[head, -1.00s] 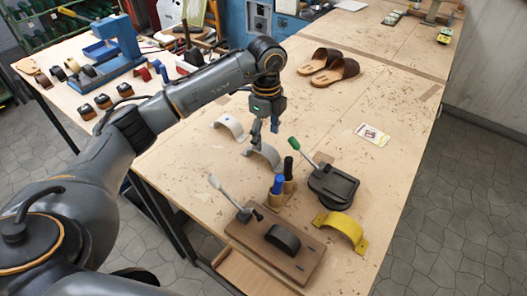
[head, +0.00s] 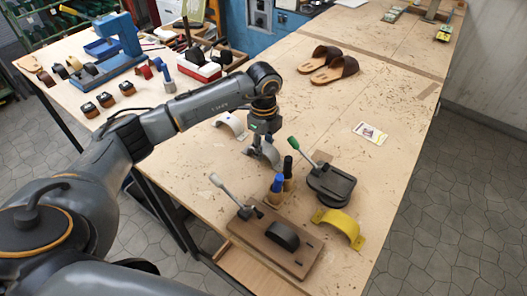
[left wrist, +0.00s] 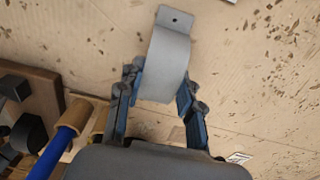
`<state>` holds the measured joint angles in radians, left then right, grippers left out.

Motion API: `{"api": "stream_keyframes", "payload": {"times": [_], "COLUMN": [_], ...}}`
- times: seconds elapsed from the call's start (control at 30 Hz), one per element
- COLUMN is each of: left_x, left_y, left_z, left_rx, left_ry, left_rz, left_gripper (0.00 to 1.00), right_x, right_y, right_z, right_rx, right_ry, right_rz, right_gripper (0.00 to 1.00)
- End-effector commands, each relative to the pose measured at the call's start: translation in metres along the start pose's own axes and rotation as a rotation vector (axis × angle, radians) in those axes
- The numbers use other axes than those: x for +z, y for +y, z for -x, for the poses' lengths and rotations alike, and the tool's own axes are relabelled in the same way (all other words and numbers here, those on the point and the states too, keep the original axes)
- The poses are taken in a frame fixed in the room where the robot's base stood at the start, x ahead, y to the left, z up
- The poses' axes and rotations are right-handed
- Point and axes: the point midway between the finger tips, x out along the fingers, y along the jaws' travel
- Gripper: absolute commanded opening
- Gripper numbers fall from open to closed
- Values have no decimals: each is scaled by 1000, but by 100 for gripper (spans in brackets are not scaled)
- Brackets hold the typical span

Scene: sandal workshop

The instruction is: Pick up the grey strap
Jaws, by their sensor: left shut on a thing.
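The grey strap (head: 270,157), an arched band, is on the wooden bench just behind the tool holder. My left gripper (head: 259,149) comes down over it from above and is shut on it, partly hiding it in the head view. In the left wrist view the grey strap (left wrist: 168,62) stands between the two blue-grey fingers of the left gripper (left wrist: 160,88), one on each side. A flat end with a hole shows at its top. I cannot tell whether it is off the bench. My right gripper is not in view.
A pale strap (head: 232,122) lies just behind the grey one. A holder (head: 279,197) with blue and black handled tools stands close in front. A black clamp press (head: 332,185), a yellow strap (head: 339,226) and a wooden clamp board (head: 262,250) are nearer. Brown sandals (head: 328,64) lie farther back.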

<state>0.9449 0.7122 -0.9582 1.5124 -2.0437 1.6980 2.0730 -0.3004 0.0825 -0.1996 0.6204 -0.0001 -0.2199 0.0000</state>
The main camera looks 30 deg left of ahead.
Motion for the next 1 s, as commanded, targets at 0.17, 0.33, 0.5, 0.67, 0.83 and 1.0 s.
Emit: {"api": "stream_keyframes", "payload": {"times": [0.17,0.33,0.5,0.67,0.83,1.0], "left_x": [0,0,0,0,0,0], "left_y": [0,-1,-1,-2,-1,-1], "left_z": [0,7,28,64,106,142], "left_rx": [0,-2,-5,-8,-6,-4], "left_ry": [0,0,-1,1,0,-2], "left_rz": [0,1,0,0,-1,0], "left_gripper": [18,18,18,18,18,18], "right_x": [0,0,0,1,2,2], "right_y": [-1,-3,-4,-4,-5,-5], "right_z": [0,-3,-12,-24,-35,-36], "right_rx": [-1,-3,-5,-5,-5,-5], "right_ry": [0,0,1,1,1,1], "right_rz": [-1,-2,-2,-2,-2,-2], "right_gripper": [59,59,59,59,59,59]}}
